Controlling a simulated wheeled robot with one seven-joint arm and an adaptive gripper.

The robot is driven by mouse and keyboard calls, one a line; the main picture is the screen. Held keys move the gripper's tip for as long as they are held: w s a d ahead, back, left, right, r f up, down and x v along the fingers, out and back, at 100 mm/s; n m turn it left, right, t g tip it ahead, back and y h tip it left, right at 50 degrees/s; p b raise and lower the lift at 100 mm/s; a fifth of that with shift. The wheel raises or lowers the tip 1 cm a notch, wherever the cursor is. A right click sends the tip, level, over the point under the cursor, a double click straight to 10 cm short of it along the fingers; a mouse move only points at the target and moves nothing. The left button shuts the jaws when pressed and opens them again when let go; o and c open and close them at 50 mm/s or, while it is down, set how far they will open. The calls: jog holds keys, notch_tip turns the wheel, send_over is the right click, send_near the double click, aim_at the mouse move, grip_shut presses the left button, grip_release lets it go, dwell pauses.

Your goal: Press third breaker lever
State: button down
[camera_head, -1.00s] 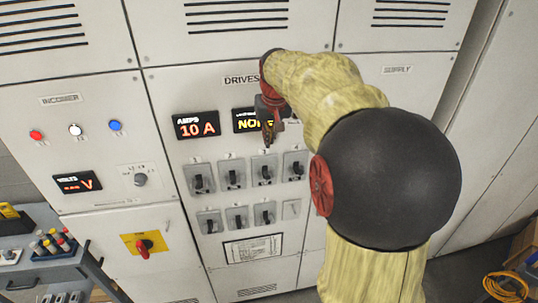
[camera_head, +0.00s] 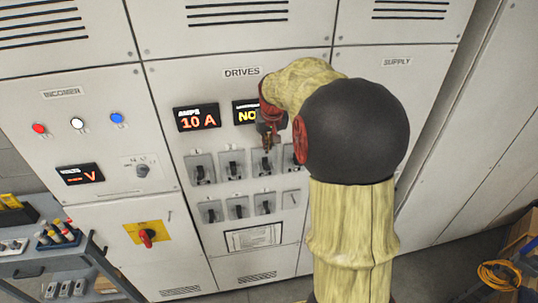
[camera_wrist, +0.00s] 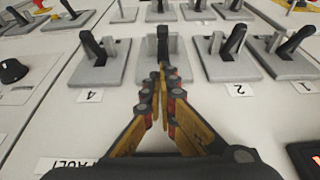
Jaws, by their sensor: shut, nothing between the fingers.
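The third breaker (camera_head: 263,166) is in the upper row of grey breakers under the DRIVES label. In the wrist view its black lever (camera_wrist: 163,42) stands up from a grey plate (camera_wrist: 178,70), straight ahead of my fingertips. My gripper (camera_wrist: 161,72) is shut and empty, with its tips over the near part of that plate. It also shows in the head view (camera_head: 267,148), pointing down at the top of the third breaker. I cannot tell whether the tips touch the lever. The number 3 label is hidden behind my fingers.
Breaker 4 (camera_wrist: 100,62) is beside the third one, and breakers 2 (camera_wrist: 227,58) and 1 (camera_wrist: 283,58) are on its other side. A lower row of breakers (camera_head: 237,207) sits below. A red-handled switch (camera_head: 147,237) and a tool cart (camera_head: 60,255) are at left.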

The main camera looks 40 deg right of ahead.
aim_at(266, 166)
jog(key=f, duration=0.3)
jog(key=shift+s+a+f+p, duration=0.15)
jog(key=shift+s+a+p, duration=0.1)
jog(key=shift+s+p, duration=0.15)
jog(key=shift+s+a+f, duration=0.15)
jog(key=shift+s+f, duration=0.05)
jog(key=shift+f, duration=0.4)
jog(key=shift+f+b, duration=0.15)
jog(key=shift+b, duration=0.2)
jog(key=shift+s+b, duration=0.1)
jog(key=shift+b, duration=0.25)
jog(key=shift+s+a+t, duration=0.1)
jog(key=shift+t, duration=0.2)
jog(key=shift+b, duration=0.4)
jog(key=shift+f+h, duration=0.1)
jog(key=shift+h, duration=0.2)
